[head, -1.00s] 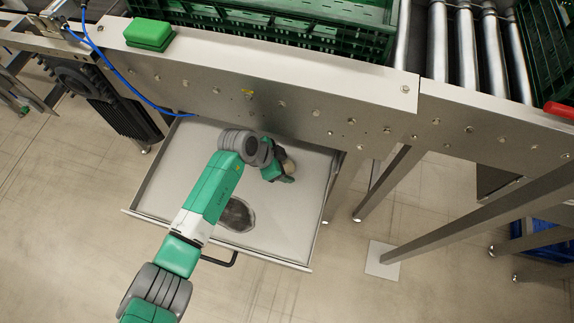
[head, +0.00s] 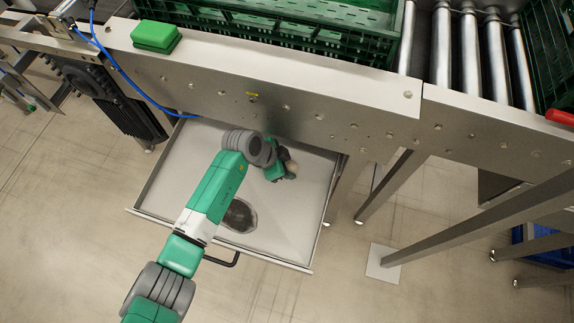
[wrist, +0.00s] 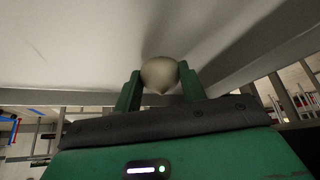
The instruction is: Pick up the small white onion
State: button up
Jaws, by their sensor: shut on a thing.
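The small white onion (wrist: 160,73) is pale and round with a blunt tip, and sits between the two green fingers of my gripper (wrist: 160,85) in the wrist view. The fingers are shut on it from both sides. In the head view the onion (head: 291,168) is a small pale shape, partly hidden by my gripper (head: 284,172). Both are over the right back part of the white drawer (head: 170,188). I cannot tell whether the onion touches the drawer floor.
The steel conveyor side (head: 300,100) overhangs the drawer's back. A green crate (head: 370,45) stands on the conveyor, and a green box (head: 156,36) sits on its edge.

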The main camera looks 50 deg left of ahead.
jog(key=s+a+p, duration=0.1)
jog(key=s, duration=0.1)
jog(key=s+a, duration=0.1)
jog(key=s, duration=0.2)
jog(key=s+a+p, duration=0.1)
jog(key=s, duration=0.1)
jog(key=shift+s+a+r+p, duration=0.2)
jog(key=shift+a+r+p, duration=0.05)
jog(key=shift+a+p, duration=0.1)
notch_tip(320, 180, up, 14)
jog(key=p, duration=0.5)
jog(key=shift+w+f, duration=0.15)
jog(key=shift+f, duration=0.1)
